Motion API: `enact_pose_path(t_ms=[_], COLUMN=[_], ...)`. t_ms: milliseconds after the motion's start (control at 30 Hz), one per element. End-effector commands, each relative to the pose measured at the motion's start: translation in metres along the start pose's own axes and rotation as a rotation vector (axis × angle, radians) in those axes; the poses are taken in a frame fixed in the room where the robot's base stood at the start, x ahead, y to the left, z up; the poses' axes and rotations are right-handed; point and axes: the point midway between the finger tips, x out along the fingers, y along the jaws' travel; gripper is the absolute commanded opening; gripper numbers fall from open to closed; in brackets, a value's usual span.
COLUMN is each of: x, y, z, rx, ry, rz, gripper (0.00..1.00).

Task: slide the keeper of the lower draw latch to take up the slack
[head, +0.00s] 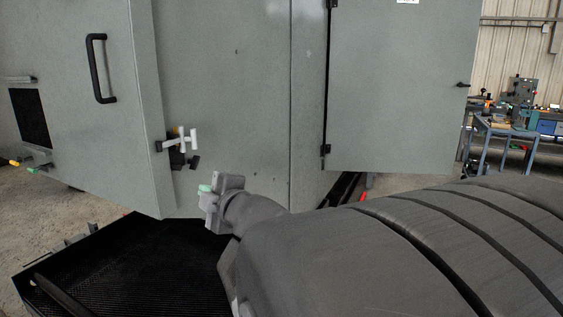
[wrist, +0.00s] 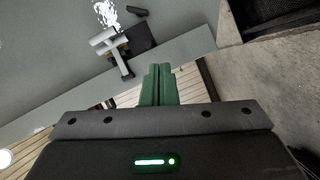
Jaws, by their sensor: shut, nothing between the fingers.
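One draw latch (head: 182,141) shows at the edge of the grey enclosure door, with a pale T-shaped handle standing out from it. It also shows in the wrist view (wrist: 115,50) at upper left. Beside the handle is a dark block (wrist: 143,38), with a small black piece (wrist: 138,12) near it; I cannot tell which of these is the keeper. My gripper (head: 205,188) is below and slightly right of the latch in the head view, apart from it. Its green fingers (wrist: 157,82) are closed together and hold nothing.
The grey door has a black pull handle (head: 97,68) left of the latch. A black mesh platform (head: 120,270) lies below the enclosure. A second grey panel (head: 395,85) stands open at right. A blue workbench (head: 505,130) stands far back. The space around my fingertips looks clear.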

Motion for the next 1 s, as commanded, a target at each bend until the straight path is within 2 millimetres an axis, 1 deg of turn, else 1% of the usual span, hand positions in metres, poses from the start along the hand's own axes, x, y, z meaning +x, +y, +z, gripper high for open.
enact_pose_path(t_ms=[33, 100, 167, 233, 367, 467, 600, 833, 900, 1000], x=[0.004, 0.007, 0.009, 0.011, 0.021, 0.035, 0.065, 0.110, 0.113, 0.117], y=[0.004, 0.008, 0.010, 0.010, 0.010, 0.009, 0.008, 0.010, 0.015, 0.016], z=[-0.019, -0.038, -0.049, -0.055, -0.058, -0.061, -0.067, -0.076, -0.064, -0.053], rx=[-0.051, -0.108, -0.136, -0.154, -0.157, -0.156, -0.154, -0.154, -0.153, -0.152], ry=[0.066, 0.137, 0.175, 0.197, 0.204, 0.204, 0.203, 0.200, 0.192, 0.193], rz=[0.007, 0.016, 0.021, 0.023, 0.025, 0.023, 0.022, 0.022, 0.023, 0.024], gripper=[0.00, 0.00, 0.00, 0.00, 0.00, 0.00, 0.00, 0.00, 0.00, 0.00])
